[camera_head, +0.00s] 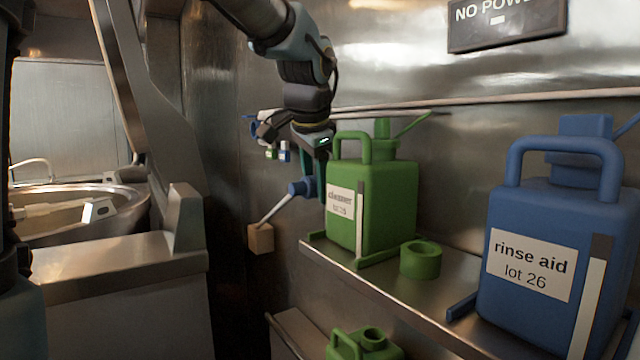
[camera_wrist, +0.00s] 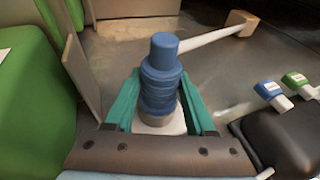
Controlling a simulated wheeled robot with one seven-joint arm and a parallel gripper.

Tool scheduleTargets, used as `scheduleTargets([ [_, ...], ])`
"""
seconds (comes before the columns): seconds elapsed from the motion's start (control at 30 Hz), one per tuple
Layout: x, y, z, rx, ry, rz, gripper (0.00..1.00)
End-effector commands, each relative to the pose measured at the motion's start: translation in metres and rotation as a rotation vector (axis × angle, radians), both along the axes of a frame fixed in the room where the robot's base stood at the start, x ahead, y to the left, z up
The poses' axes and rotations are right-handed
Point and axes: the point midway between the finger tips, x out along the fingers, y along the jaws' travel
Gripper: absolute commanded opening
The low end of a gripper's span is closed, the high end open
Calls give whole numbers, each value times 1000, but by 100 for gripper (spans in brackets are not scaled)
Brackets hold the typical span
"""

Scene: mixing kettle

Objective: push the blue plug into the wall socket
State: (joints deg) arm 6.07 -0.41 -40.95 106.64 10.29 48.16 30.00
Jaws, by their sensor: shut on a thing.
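The blue plug (camera_wrist: 162,75) is a ribbed blue cylinder between the teal fingers of my gripper (camera_wrist: 165,112) in the wrist view. In the head view the plug (camera_head: 299,187) shows at the left of my gripper (camera_head: 311,170), just left of the green canister. My gripper is shut on it. A pale straight cord or rod (camera_wrist: 207,38) runs from the plug to a tan block (camera_head: 260,238) low at the wall. I cannot make out the wall socket for certain. A dark box (camera_wrist: 280,140) with blue and green tabs lies right of the plug in the wrist view.
A green canister (camera_head: 382,210) stands close right of my gripper on a steel shelf (camera_head: 405,288). A green cup (camera_head: 420,260) and a blue rinse aid canister (camera_head: 535,245) stand farther right. A pale pipe (camera_head: 470,101) crosses the wall. A kettle (camera_head: 120,195) is at left.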

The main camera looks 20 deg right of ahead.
Motion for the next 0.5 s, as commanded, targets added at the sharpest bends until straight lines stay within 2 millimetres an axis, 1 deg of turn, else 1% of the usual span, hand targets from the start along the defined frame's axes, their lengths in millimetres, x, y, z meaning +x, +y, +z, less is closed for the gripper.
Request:
scheduleTargets([
  [0.23,-2,6,1,2,0,0,0],
  [0.5,-2,7,0,1,0,0,0],
])
